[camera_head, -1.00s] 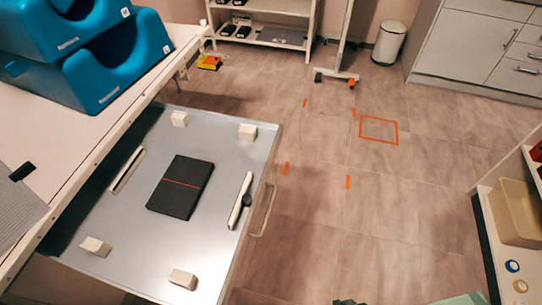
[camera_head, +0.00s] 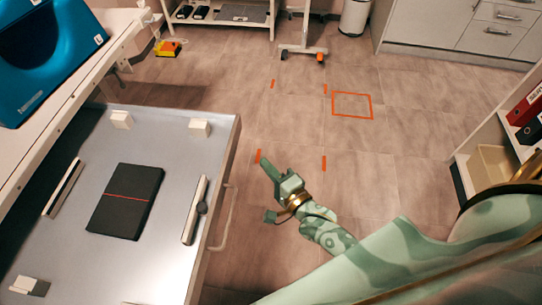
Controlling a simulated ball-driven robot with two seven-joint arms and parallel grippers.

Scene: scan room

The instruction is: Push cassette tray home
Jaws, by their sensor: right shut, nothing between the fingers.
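The cassette tray (camera_head: 165,255) is a grey metal drawer sticking out to the right from under the table edge. A flat black cassette with a red line (camera_head: 125,200) lies in its middle. A pale loop handle (camera_head: 224,220) is on the tray's right outer side. My right gripper (camera_head: 269,174), pale green with a gold ring at the wrist, is shut and empty. It appears over the floor, to the right of the handle and apart from it in the picture. My left gripper is not in view.
Cream blocks (camera_head: 200,128) and a slide bar (camera_head: 194,210) sit on the tray. A shelf unit (camera_head: 465,165) stands at the right. The floor (camera_head: 300,130) beyond my gripper is clear, with orange tape marks.

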